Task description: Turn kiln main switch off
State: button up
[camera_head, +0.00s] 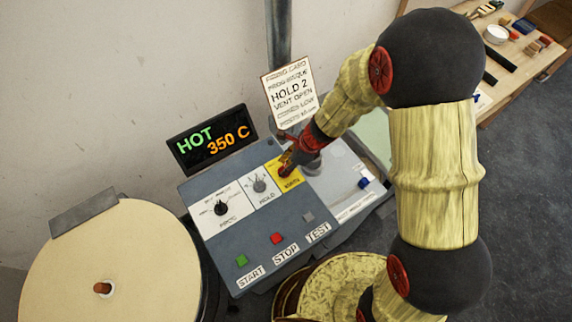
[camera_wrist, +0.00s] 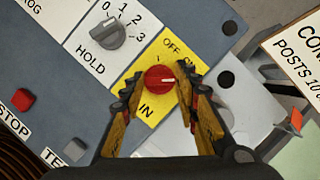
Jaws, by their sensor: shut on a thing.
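The main switch is a red round knob (camera_wrist: 159,79) with a white mark on a yellow plate (camera_wrist: 151,111), with OFF and a partly hidden ON printed above it. In the wrist view its white mark points right, nearer the ON side than OFF. My gripper (camera_wrist: 160,86) is shut on the knob, one finger on each side. In the head view the yellow plate (camera_head: 291,183) shows at the panel's upper right, and my gripper (camera_head: 285,168) covers most of the knob.
The HOLD knob (camera_wrist: 111,34) sits close left of the plate. PROG knob (camera_head: 221,208) and green START (camera_head: 241,260), red STOP (camera_head: 277,238) and grey TEST (camera_head: 308,216) buttons share the panel. A display (camera_head: 212,139) reads HOT 350 C. A card (camera_head: 290,93) stands behind.

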jog(key=shift+c, duration=1)
jog(key=shift+n, duration=0.3)
jog(key=n+g+p, duration=0.1)
jog(key=n+p, duration=0.1)
jog(key=shift+w+r+n, duration=0.1)
jog(key=shift+n, duration=0.3)
jog(key=n+g, duration=0.1)
jog(key=n, duration=0.1)
jog(key=n+g+p, duration=0.1)
jog(key=n, duration=0.2)
jog(key=shift+w+a+n+h, duration=0.15)
jog(key=shift+n+h, duration=0.15)
jog(key=shift+h, duration=0.1)
jog(key=n+g+h, duration=0.1)
jog(key=n, duration=0.3)
jog(key=shift+a, duration=0.1)
jog(key=shift+a+n+g+h, duration=0.1)
jog(key=shift+n+g+h, duration=0.3)
jog(key=shift+n, duration=0.8)
jog(key=shift+n+g+h, duration=0.1)
jog(key=shift+n+h, duration=0.5)
jog(key=shift+n, duration=0.6)
jog(key=o, duration=1.2)
jog(key=shift+c, duration=0.2)
